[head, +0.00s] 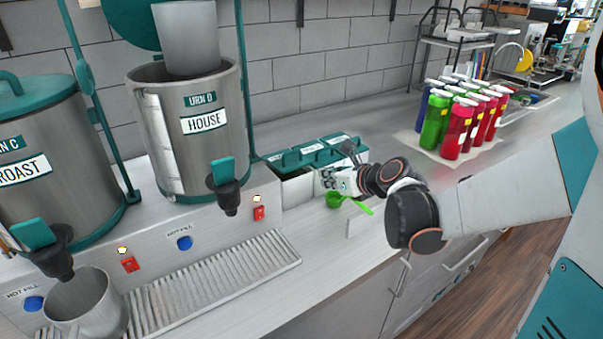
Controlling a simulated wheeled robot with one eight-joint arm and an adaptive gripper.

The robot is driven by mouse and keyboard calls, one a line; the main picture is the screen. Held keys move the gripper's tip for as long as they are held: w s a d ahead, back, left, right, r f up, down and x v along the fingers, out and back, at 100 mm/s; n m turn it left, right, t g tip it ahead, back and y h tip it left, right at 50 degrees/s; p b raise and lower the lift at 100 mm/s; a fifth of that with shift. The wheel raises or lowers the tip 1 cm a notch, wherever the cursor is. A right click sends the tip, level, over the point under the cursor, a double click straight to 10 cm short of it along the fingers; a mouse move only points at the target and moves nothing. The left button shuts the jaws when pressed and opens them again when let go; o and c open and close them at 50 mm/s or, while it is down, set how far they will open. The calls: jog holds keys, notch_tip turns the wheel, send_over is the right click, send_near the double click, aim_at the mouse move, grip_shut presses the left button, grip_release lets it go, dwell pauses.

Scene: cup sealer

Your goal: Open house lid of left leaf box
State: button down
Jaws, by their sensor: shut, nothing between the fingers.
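The leaf boxes (297,188) stand in a row on the counter right of the HOUSE urn, white-sided with teal lids that carry dark handles and white labels. My gripper (326,180) is shut and empty at the front of the boxes, right of the left lid. It partly hides the right boxes. I cannot tell whether it touches a box.
A green scoop (337,200) lies just below my gripper. The HOUSE urn (190,130) stands open at left, its teal lid raised. A metal pitcher (88,305) stands lower left. Red, green and blue bottles (455,125) stand behind my arm. The counter front is mostly clear.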

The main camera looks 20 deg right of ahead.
aim_at(305, 175)
jog(key=b+x, duration=0.2)
jog(key=x, duration=0.8)
jog(key=shift+r+b, duration=0.1)
jog(key=shift+b, duration=0.3)
